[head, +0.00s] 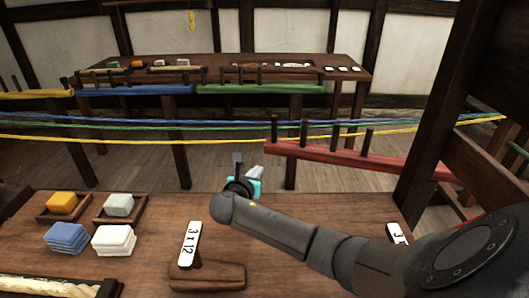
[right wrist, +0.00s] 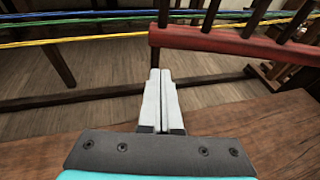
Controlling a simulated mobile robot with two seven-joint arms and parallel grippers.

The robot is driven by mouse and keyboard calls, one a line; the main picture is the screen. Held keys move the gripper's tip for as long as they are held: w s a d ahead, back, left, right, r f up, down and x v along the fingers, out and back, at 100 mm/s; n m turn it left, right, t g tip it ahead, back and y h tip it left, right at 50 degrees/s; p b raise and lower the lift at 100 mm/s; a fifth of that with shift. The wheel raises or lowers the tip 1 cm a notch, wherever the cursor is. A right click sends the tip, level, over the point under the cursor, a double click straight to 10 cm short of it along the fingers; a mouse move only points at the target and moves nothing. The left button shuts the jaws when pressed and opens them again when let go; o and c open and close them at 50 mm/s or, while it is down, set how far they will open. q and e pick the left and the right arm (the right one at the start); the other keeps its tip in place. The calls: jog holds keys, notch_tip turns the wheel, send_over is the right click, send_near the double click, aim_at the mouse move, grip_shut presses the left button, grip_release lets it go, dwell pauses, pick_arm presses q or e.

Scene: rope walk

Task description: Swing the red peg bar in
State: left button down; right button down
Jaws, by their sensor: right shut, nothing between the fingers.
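The red peg bar (head: 360,159), with several dark upright pegs, reaches out from the dark wooden post at the right. Its free end is at the middle of the head view. In the right wrist view the red bar (right wrist: 235,44) crosses the upper right, its left end just above and beyond my fingertips. My right gripper (right wrist: 160,75) is shut and empty, with its fingers together over the table's far edge. In the head view my right gripper (head: 254,172) is partly hidden by its own wrist and lies near the bar's free end, apart from it as far as I can tell. My left gripper is out of view.
Blue, green and yellow ropes (head: 200,127) stretch across beyond the table. Blue (head: 135,90), green (head: 262,88) and yellow (head: 35,94) bars sit at the back table. Wax-like blocks (head: 67,238) and a sign (head: 189,244) stand on the near table (head: 150,207).

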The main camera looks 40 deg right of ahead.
aim_at(271, 151)
jog(key=shift+d, duration=0.1)
